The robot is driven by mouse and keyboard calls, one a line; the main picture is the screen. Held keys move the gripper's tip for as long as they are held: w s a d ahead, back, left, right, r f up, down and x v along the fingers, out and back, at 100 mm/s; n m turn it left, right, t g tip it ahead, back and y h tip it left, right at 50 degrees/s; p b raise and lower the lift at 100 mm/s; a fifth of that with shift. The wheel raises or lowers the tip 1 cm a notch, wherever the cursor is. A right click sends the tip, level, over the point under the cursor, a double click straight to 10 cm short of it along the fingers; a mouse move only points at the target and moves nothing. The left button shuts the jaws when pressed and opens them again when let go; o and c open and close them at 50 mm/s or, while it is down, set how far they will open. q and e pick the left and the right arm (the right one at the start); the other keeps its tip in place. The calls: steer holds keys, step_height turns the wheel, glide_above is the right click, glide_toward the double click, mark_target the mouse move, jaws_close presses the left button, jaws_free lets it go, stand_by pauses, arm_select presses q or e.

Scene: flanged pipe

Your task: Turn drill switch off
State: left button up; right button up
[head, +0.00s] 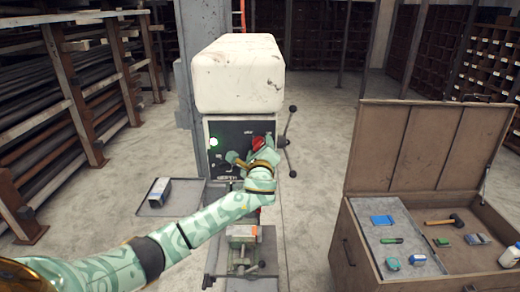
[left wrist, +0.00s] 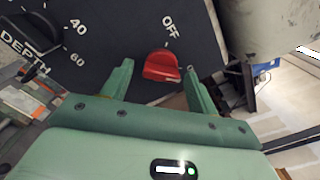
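The drill press (head: 238,78) has a white, worn housing over a dark control panel with a lit green lamp (head: 213,142). A red switch (head: 258,143) sits at the panel's right side, partly covered by my gripper in the head view. In the left wrist view the red switch (left wrist: 161,66) shows clearly, with a white OFF label (left wrist: 170,26) beside it. My left gripper (left wrist: 158,68) is open, one finger on each side of the switch, with visible gaps; no contact shows. My right gripper is in neither view.
A handle with black knobs (head: 282,141) sticks out at the drill's right side. A vise (head: 241,238) stands below. An open toolbox (head: 425,235) with a hammer (head: 444,220) and other items stands at right. Pipe racks (head: 70,85) line the left.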

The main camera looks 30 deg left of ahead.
arm_select(q)
steer(key=c, duration=0.9)
steer(key=shift+o, duration=0.2)
steer(key=n+b, duration=0.4)
steer(key=n, duration=0.4)
steer(key=n+b, duration=0.3)
steer(key=n, duration=0.6)
steer(key=shift+r+n+b, duration=0.2)
steer(key=shift+n+b, duration=0.1)
steer(key=shift+b, duration=0.1)
steer(key=o, duration=1)
steer(key=shift+r, duration=0.1)
